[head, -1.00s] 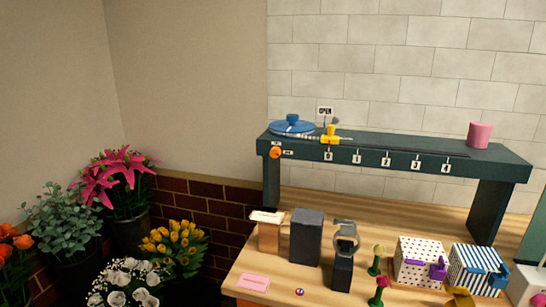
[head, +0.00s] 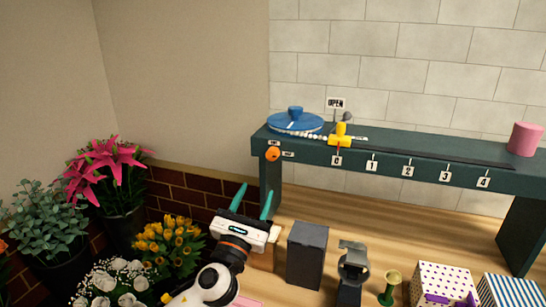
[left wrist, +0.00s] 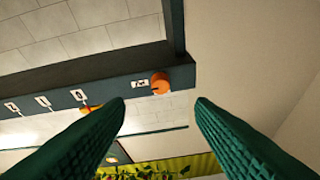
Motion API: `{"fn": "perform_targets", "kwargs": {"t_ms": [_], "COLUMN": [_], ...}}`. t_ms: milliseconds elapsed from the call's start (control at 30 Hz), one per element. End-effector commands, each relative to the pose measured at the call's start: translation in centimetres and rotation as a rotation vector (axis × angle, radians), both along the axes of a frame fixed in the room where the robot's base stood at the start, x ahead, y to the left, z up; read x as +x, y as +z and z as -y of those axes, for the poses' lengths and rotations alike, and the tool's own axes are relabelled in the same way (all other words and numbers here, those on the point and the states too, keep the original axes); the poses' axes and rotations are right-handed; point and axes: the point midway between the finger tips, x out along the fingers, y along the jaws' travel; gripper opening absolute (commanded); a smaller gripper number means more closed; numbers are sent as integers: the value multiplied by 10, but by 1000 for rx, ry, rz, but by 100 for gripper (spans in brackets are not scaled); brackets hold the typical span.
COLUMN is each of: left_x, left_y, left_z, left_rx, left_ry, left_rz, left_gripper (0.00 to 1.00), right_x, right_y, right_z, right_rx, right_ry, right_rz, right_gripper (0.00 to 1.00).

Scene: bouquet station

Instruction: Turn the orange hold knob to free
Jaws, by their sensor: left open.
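The orange hold knob (head: 272,153) sits on the front face of the dark green shelf (head: 420,165), near its left end. Small white labels are beside it, too small to read. In the left wrist view the orange knob (left wrist: 160,83) shows beyond the fingertips, with a dark mark on its face. My left gripper (head: 254,200) is open and empty, below and a little left of the knob, apart from it. Its two green fingers (left wrist: 160,105) spread on either side of the wrist view. My right gripper is not in view.
On the shelf stand a blue round lid (head: 295,123), a yellow slider (head: 340,136) by the numbered scale and a pink cylinder (head: 524,139). Below are a dark block (head: 306,254), a grey clamp stand (head: 352,270) and patterned boxes (head: 442,284). Flowers (head: 115,175) stand at left.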

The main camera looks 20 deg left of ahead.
Motion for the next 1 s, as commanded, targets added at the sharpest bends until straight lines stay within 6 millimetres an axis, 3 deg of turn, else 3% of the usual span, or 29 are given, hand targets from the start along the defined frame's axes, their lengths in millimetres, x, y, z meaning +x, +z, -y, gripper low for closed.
{"fn": "perform_targets", "kwargs": {"t_ms": [100, 233, 367, 600, 1000], "left_x": [18, 43, 67, 96, 102], "left_y": [11, 21, 30, 40, 42], "left_z": [0, 1, 2, 3, 3], "left_rx": [-5, -6, -8, -8, -9], "left_ry": [1, 2, 1, 1, 0], "left_rz": [0, 0, -1, -2, -3], "left_gripper": [50, 50, 50, 50, 50], "right_x": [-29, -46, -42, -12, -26], "right_y": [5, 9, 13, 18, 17], "right_z": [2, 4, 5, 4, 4], "right_rx": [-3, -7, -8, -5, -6], "right_ry": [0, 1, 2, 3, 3], "right_rz": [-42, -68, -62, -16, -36], "right_gripper": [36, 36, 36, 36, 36]}}
